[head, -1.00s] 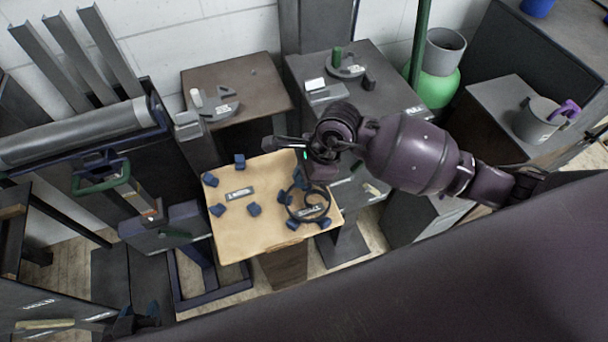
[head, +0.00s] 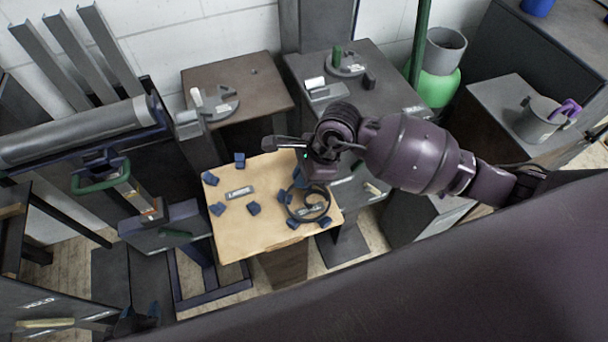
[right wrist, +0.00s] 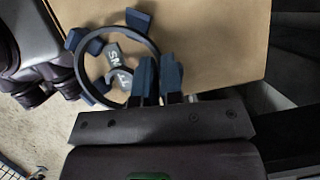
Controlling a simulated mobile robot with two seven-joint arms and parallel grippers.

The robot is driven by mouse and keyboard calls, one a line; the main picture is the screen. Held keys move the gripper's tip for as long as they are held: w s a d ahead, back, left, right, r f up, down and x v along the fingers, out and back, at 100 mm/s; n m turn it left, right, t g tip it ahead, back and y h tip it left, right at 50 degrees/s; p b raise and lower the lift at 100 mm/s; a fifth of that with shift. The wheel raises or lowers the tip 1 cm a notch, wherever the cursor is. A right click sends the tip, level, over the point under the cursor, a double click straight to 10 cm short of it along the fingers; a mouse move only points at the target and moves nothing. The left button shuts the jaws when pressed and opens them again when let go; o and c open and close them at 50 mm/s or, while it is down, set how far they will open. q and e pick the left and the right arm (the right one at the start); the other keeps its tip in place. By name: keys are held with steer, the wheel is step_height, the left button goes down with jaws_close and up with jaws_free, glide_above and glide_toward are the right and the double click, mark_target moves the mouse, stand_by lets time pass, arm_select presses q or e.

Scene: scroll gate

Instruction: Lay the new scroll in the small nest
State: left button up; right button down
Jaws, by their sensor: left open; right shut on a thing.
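The scroll (head: 327,205) is a dark curled strip on the tan board (head: 225,232), over the small nest, a ring of blue blocks (head: 325,225) around a label. My right gripper (head: 308,175) is above the far side of the scroll. In the right wrist view its blue fingers (right wrist: 160,82) are shut on the scroll's edge. I cannot tell whether the scroll rests fully on the board.
A larger ring of blue blocks (head: 253,208) with a label stands empty on the board's left half. A brown table (head: 255,85) and a grey table (head: 385,95) with fixtures stand behind. A green-handled fixture (head: 100,184) stands at left.

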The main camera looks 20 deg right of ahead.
arm_select(q)
steer(key=shift+s+a+f, duration=0.1)
steer(key=shift+s+f, duration=0.2)
steer(key=shift+f, duration=0.25)
arm_select(e)
steer(key=shift+s+d+f, duration=0.1)
steer(key=shift+s+f, duration=0.15)
steer(key=shift+f, duration=0.45)
steer(key=shift+s+f, duration=0.2)
steer(key=shift+f, duration=0.45)
steer(key=c, duration=1.4)
jaws_free()
steer(key=shift+o, duration=0.2)
steer(key=shift+r, duration=0.2)
steer(key=shift+o, duration=0.9)
steer(key=r, duration=0.2)
steer(key=w+d+r, duration=0.1)
steer(key=r, duration=0.1)
steer(key=shift+d+p, duration=0.1)
steer(key=shift+p, duration=0.3)
arm_select(q)
steer(key=shift+w+a+r+p, duration=0.15)
steer(key=shift+r+p, duration=0.5)
steer(key=shift+r, duration=0.15)
arm_select(e)
steer(key=v, duration=0.8)
steer(key=shift+s+a+r, duration=0.2)
steer(key=shift+s+r, duration=0.05)
steer(key=shift+r, duration=0.05)
